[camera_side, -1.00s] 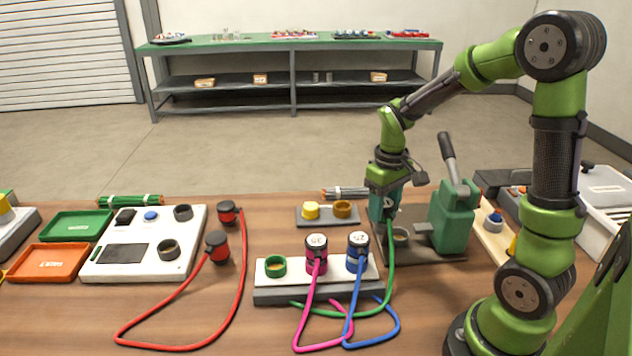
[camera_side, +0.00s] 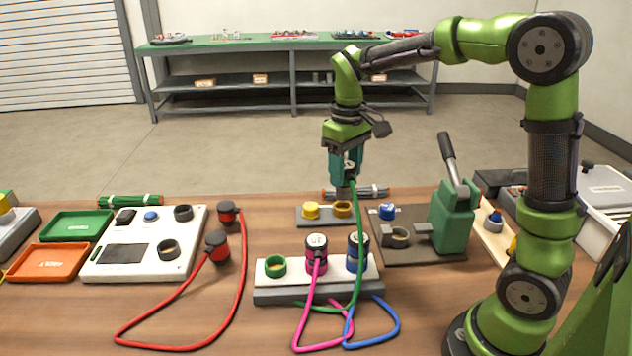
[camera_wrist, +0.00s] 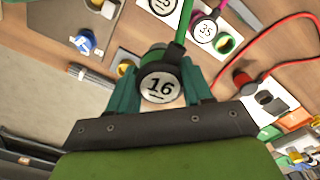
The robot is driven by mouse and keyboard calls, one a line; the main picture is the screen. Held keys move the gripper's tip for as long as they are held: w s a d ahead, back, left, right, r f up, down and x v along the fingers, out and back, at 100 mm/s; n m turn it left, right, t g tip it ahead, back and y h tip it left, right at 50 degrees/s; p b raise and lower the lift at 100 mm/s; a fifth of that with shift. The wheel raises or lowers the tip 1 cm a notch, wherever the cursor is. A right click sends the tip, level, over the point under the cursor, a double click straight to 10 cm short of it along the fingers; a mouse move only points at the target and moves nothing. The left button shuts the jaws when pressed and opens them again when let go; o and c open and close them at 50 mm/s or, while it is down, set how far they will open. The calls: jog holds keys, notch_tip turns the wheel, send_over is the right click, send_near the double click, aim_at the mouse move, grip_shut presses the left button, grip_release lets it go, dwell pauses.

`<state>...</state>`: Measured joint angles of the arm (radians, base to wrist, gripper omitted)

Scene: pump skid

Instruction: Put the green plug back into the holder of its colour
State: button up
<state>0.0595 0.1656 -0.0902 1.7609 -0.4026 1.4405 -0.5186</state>
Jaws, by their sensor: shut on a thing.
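My gripper (camera_side: 344,172) is shut on the green plug (camera_wrist: 160,86), holding it in the air above the bench. The plug has a dark cap marked 16 and a green cable. The white holder block (camera_side: 370,273) has an empty green-ringed socket (camera_side: 275,265) at its left end; the ring also shows in the wrist view (camera_wrist: 226,43). The magenta plug (camera_side: 316,254) is in the middle socket and the blue plug (camera_side: 358,253) in the right one. My gripper is behind and above the block, right of the green ring. The plug's lower end is partly hidden.
A grey block with yellow and brown rings (camera_side: 342,208) lies below and behind. A green press (camera_side: 452,218) stands right. The white panel (camera_side: 140,262) and red plugs (camera_side: 217,247) are left. Cables loop in front of the holder.

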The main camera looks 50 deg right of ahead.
jog(key=w+a+n, duration=0.1)
jog(key=w+a, duration=0.1)
jog(key=a, duration=0.2)
jog(key=w+a+n, duration=0.1)
jog(key=w+a, duration=0.1)
jog(key=a, duration=0.3)
jog(key=w+a, duration=0.3)
jog(key=a, duration=0.2)
jog(key=shift+a+f+n, duration=0.2)
jog(key=shift+f+n, duration=0.05)
jog(key=shift+n, duration=0.15)
notch_tip(320, 180, down, 4)
jog(key=shift+a+f, duration=0.1)
jog(key=shift+f, duration=3.15)
jog(key=shift+f, duration=1.7)
jog(key=o, duration=1.3)
jog(key=shift+c, duration=0.2)
